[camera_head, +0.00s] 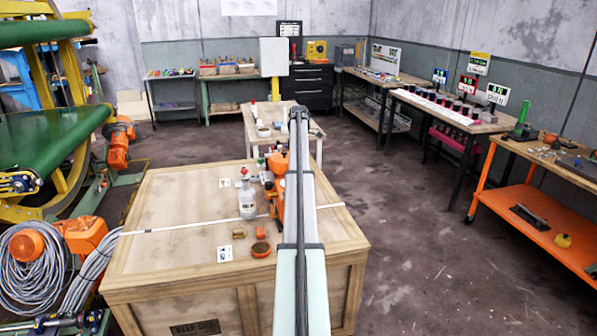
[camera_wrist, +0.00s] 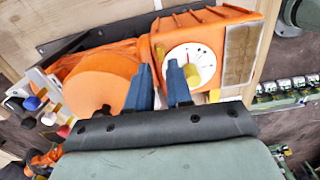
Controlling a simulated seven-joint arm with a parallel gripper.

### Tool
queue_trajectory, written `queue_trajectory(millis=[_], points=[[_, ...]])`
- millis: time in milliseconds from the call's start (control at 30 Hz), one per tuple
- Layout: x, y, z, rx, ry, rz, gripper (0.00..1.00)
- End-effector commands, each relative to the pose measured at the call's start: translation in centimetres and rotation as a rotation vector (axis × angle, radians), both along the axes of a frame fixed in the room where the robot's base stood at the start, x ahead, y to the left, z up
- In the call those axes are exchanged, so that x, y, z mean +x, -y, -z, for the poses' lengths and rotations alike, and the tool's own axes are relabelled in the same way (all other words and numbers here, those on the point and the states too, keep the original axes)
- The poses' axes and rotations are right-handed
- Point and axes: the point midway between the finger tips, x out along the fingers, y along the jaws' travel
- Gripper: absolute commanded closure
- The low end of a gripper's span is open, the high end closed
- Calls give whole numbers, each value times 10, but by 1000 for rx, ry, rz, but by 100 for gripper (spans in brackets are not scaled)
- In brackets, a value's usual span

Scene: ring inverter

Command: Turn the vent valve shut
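An orange unit (camera_head: 276,185) stands on a wooden crate (camera_head: 165,255) in the head view, partly hidden by my arm. In the wrist view it appears as an orange housing (camera_wrist: 215,22) with a white round dial (camera_wrist: 203,55) and a large orange disc (camera_wrist: 98,88). I cannot tell which part is the vent valve. My gripper (camera_wrist: 159,68) has two blue fingers spread apart with nothing visibly between them, in front of the housing between disc and dial.
A grey bottle with a red top (camera_head: 247,200) stands left of the orange unit on the crate. A brown round item (camera_head: 260,249) lies nearer. A white strap (camera_head: 180,228) crosses the crate. Benches line the back and right; the floor between is open.

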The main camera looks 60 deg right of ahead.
Motion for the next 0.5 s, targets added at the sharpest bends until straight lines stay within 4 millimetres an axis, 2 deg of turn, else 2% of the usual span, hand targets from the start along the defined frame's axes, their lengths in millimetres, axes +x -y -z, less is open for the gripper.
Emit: queue_trajectory(millis=[100,200,500], points=[[0,-1,20,1,-1,0,80],[0,0,31,1,-1,0,80],[0,0,48,0,0,0,80]])
